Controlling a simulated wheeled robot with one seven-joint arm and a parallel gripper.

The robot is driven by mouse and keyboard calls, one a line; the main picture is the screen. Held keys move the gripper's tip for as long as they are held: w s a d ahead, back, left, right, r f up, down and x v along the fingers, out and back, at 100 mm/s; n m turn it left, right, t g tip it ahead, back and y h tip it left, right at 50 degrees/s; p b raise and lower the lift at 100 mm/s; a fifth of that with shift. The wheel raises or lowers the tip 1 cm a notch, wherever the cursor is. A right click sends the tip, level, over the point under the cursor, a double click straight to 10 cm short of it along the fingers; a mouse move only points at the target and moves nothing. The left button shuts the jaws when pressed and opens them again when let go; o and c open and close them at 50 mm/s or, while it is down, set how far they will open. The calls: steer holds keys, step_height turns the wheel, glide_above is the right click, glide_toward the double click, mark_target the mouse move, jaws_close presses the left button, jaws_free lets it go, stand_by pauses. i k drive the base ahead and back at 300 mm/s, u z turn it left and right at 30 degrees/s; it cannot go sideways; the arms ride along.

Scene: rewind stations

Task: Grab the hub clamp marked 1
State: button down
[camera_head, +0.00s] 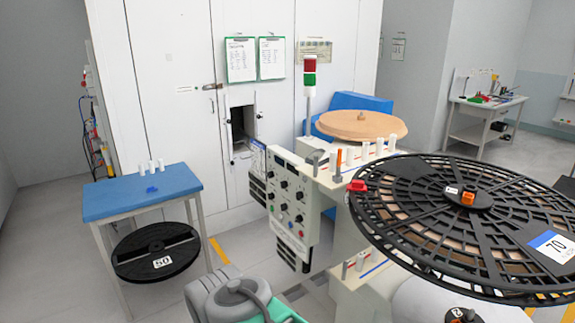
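An orange clamp-like piece (467,198) sits at the hub of the large black reel (400,222) on the right, with a small white tag beside it. A red piece (357,186) is at that reel's left rim. A small blue piece (152,190) lies on the blue-topped table (110,205) at left. Another dark piece with a white mark (457,313) is cut off at the bottom edge. I cannot read a 1 on any of them for certain. Grey and teal parts of my arm show at the bottom; my gripper's fingers are not in view.
A machine with a control panel (291,200) and a row of white pegs (365,150) stands mid-view. A wooden disc (345,125) is behind it. Grey floor (50,260) is open at left.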

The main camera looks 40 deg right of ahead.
mark_target(460, 195)
steer(key=z, duration=3.85)
steer(key=k, duration=0.75)
steer(key=u, duration=1.8)
